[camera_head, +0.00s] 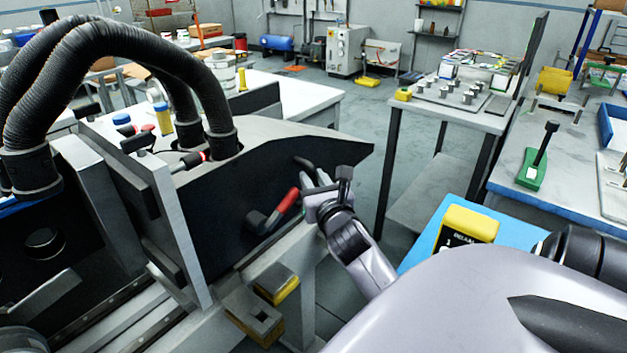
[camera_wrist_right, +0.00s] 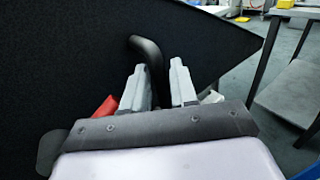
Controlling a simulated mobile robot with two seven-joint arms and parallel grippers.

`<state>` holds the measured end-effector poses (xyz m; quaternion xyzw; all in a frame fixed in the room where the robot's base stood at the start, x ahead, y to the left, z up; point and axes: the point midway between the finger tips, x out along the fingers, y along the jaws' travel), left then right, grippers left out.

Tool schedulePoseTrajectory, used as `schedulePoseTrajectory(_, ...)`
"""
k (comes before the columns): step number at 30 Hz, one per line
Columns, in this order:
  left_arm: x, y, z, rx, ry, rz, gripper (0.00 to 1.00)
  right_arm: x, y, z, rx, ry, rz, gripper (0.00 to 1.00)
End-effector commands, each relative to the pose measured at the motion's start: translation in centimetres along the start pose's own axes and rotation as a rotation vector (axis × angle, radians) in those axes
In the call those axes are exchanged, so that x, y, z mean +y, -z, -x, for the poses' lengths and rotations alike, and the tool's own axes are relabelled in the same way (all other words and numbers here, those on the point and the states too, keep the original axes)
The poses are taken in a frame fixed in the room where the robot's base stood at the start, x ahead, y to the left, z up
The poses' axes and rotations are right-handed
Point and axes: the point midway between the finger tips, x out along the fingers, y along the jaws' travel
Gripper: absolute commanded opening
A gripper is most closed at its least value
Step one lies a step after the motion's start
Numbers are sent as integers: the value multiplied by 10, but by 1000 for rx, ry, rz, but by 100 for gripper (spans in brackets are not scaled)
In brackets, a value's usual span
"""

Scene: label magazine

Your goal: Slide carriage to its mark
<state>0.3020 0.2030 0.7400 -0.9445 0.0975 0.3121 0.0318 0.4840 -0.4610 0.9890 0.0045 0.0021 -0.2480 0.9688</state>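The carriage (camera_head: 250,190) is a large unit with a dark side panel, at the left and middle of the head view. The same panel (camera_wrist_right: 70,60) fills the left of the right wrist view. A curved black handle (camera_head: 304,165) sticks out of the panel; it also shows in the wrist view (camera_wrist_right: 147,50). Below it is a lever with a red grip (camera_head: 288,200). My right gripper (camera_head: 316,182) is at the black handle. Its fingers (camera_wrist_right: 160,75) are apart, with the handle's lower part showing between them; I cannot tell whether they touch it. I cannot make out the mark.
Rails (camera_head: 130,315) run under the carriage. Yellow-edged blocks (camera_head: 277,284) are at the frame's front. Ribbed black hoses (camera_head: 100,45) rise from the carriage top. A side table (camera_head: 430,110) and a workbench (camera_head: 480,195) stand to the right. Grey floor is open behind.

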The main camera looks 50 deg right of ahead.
Motion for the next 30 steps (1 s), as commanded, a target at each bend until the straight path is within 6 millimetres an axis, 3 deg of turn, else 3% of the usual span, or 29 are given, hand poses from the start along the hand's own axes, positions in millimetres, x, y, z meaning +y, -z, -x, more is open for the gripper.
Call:
schedulePoseTrajectory(8, 0, -1, -1, 0, 0, 0, 46, 0, -1, 9, -3, 1, 4, 27)
schedulePoseTrajectory(21, 0, -5, -4, 0, 0, 0, 46, 0, 1, 64, 1, -1, 1, 27)
schedulePoseTrajectory(30, 0, -6, -4, 0, 0, -1, 46, 0, 0, 72, -1, 0, -1, 27)
